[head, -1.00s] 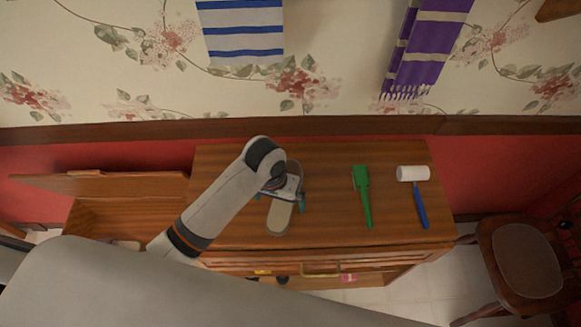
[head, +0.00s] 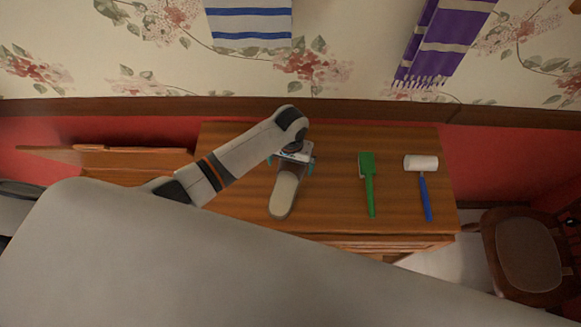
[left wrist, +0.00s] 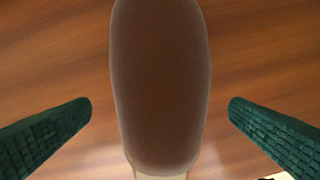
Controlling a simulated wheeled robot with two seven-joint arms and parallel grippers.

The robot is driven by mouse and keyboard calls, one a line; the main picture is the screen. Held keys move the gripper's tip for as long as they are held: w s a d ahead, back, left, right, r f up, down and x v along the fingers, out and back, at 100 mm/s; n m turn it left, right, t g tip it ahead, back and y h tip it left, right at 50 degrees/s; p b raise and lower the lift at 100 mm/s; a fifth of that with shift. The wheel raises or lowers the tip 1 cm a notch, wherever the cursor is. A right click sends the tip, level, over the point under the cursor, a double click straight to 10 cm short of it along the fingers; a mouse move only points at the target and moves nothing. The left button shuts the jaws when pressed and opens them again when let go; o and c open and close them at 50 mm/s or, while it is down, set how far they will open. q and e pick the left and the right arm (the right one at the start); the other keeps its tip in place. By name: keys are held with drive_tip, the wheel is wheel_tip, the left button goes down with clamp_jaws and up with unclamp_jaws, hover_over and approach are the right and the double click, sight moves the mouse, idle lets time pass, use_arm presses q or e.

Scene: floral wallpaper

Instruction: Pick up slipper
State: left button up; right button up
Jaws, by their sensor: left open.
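In the left wrist view the slipper's brown upper (left wrist: 160,85) fills the middle. My left gripper (head: 297,166) is over the slipper's back end, pointing down. Its two green fingers (left wrist: 160,112) are open, one on each side of the slipper, with gaps between them and it. My right gripper is not in view.
A chair (head: 528,255) stands at the right. Striped towels hang on the wall behind.

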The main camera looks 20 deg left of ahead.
sight(290, 168)
use_arm(q)
drive_tip(key=shift+f, duration=1.65)
drive_tip(key=c, duration=1.1)
drive_tip(key=shift+r, duration=0.1)
